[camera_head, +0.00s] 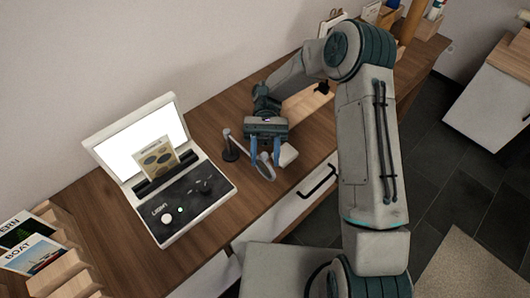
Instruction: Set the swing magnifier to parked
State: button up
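The swing magnifier stands on the wooden counter, right of the light-box unit. The round grey lens (265,170) hangs low at the right, partly behind my gripper. My gripper (265,164) points down at the lens, with its two blue fingers spread apart, one toward each side of it. I cannot tell whether either finger touches the lens.
A light-box unit (205,213) with a lit white screen and a dark control panel holds a card (155,160). A small pale block (288,154) lies just right of my gripper. Book racks stand at the lower left. A drawer handle (318,181) juts from the counter front.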

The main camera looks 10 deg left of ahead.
jog(key=shift+r, duration=0.1)
jog(key=r+p, duration=0.1)
jog(key=r, duration=0.1)
jog(key=r+p, duration=0.2)
jog(key=shift+d+r, duration=0.2)
jog(key=shift+r, duration=0.15)
jog(key=d+r+p, duration=0.6)
jog(key=d+p, duration=0.1)
jog(key=d, duration=0.4)
jog(key=shift+p, duration=0.3)
jog(key=shift+s+d, duration=0.1)
jog(key=shift+s, duration=0.05)
jog(key=s+d+r+t, duration=0.2)
jog(key=d+r+t, duration=0.2)
jog(key=t, duration=0.7)
jog(key=s+d+r+m+t+y, duration=0.1)
jog(key=s+d+r+t, duration=0.2)
jog(key=r+t, duration=0.4)
jog(key=d+t+b, duration=0.1)
jog(key=t, duration=0.2)
jog(key=shift+t+y, duration=0.3)
jog(key=shift+t, duration=0.1)
jog(key=shift+a, duration=0.2)
dwell(0.6)
